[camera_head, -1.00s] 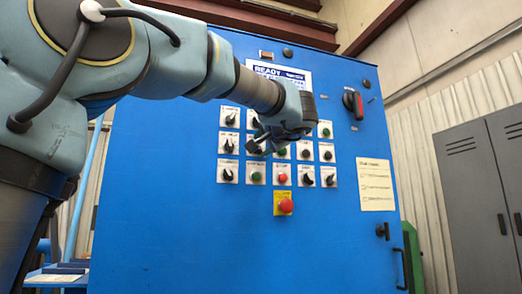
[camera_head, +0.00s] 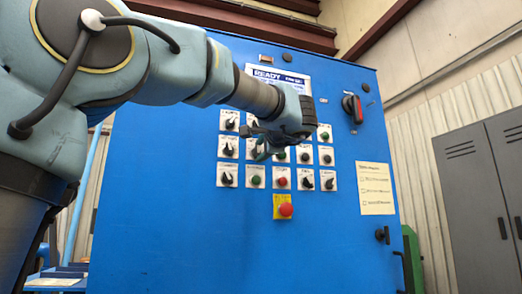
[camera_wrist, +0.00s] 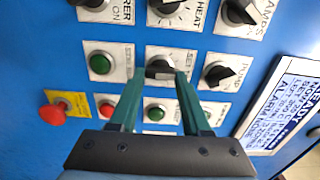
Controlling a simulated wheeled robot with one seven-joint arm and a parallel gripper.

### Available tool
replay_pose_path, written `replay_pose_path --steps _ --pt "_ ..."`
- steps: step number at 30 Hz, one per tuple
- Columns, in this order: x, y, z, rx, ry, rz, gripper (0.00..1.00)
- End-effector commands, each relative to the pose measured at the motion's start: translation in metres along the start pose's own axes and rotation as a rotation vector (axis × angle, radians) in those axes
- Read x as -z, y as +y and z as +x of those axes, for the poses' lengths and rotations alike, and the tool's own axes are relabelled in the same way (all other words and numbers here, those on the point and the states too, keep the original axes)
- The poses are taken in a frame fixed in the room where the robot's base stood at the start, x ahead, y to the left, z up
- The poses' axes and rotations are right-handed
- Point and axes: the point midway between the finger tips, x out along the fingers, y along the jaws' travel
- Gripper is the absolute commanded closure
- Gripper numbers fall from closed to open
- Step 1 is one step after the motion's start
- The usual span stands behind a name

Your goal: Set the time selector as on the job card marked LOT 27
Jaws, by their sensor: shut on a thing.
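In the wrist view, both fingers of my gripper (camera_wrist: 160,78) are closed about a dark rotary knob (camera_wrist: 159,67) on a white plate. The plate's lettering is partly hidden, so I cannot confirm that this is the time selector; the knob's pointer setting is also unclear. In the head view, my gripper (camera_head: 259,143) is against the middle of the blue panel and covers some controls. A pale sheet (camera_head: 377,188) with printed lines is on the panel's right side; its text is too small to read, and I see no LOT 27 mark.
Other knobs surround my gripper, including one at its right (camera_wrist: 219,73) and one marked HEAT (camera_wrist: 172,10). A green button (camera_wrist: 100,64) and red emergency button (camera_wrist: 52,114) are close by. A display (camera_head: 279,80) reads READY. Another paper (camera_head: 55,282) lies at lower left.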

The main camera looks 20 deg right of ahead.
Motion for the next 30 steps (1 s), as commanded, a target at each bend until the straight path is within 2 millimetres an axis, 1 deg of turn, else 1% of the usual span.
replay_pose_path --steps 10,11,18,19,26,30 --pt "0.001 0.001 0.0 -0.001 0.001 0.003 1.0" --pt "0.001 0.001 0.0 -0.001 0.001 0.003 0.52" --pt "0.0 0.001 0.0 -0.001 0.001 0.002 0.24" --pt "0.0 0.001 0.0 -0.001 0.001 0.002 0.22" --pt "0.0 0.0 -0.001 0.0 0.001 0.001 0.22" --pt "0.0 0.001 -0.011 0.0 0.002 0.0 0.22"
